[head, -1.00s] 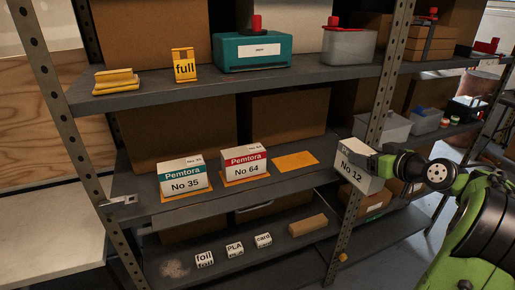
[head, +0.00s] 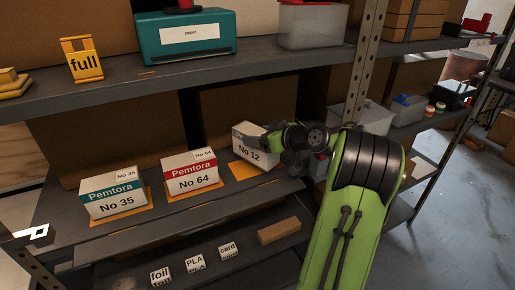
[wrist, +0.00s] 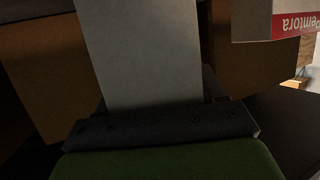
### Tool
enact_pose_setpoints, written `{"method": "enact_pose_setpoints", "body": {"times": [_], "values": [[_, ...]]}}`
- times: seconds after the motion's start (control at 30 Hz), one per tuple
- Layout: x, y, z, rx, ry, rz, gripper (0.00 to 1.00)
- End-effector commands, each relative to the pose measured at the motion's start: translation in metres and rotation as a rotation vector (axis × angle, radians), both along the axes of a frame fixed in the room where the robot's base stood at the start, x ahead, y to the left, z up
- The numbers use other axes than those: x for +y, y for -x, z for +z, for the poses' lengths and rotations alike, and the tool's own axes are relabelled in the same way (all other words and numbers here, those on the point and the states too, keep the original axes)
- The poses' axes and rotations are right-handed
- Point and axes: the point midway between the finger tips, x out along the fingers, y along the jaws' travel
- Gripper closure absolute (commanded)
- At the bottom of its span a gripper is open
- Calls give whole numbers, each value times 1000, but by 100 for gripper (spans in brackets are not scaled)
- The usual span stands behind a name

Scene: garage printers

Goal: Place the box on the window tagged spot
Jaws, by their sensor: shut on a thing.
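My gripper (head: 272,142) is shut on a white box (head: 248,145) marked "No 12". The box is over or just behind an orange mat (head: 243,172) on the middle shelf, to the right of the No 64 box; I cannot tell whether it touches the shelf. In the wrist view the box's pale side (wrist: 135,50) rises from the dark gripper pad (wrist: 160,125). No tag reading "window" is legible in either view.
The No 64 box (head: 192,177) and No 35 box (head: 114,198) stand on orange mats at left. Below are cubes marked foil (head: 160,277), PLA (head: 194,264) and card (head: 228,250), beside a brown block (head: 279,231). A perforated post (head: 364,75) stands close right.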

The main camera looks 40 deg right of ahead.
Motion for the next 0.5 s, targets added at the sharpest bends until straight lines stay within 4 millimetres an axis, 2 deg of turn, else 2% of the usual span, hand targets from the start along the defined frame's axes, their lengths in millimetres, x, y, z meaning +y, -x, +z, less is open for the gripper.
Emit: {"method": "enact_pose_setpoints", "body": {"times": [0.03, 0.13, 0.47, 0.5], "values": [[1, 0, -12, 1, -4, 1, 74], [0, 0, -26, 0, -2, 0, 74], [0, 0, -29, -1, 1, 0, 74], [0, 0, -29, 1, 0, 0, 28]]}}
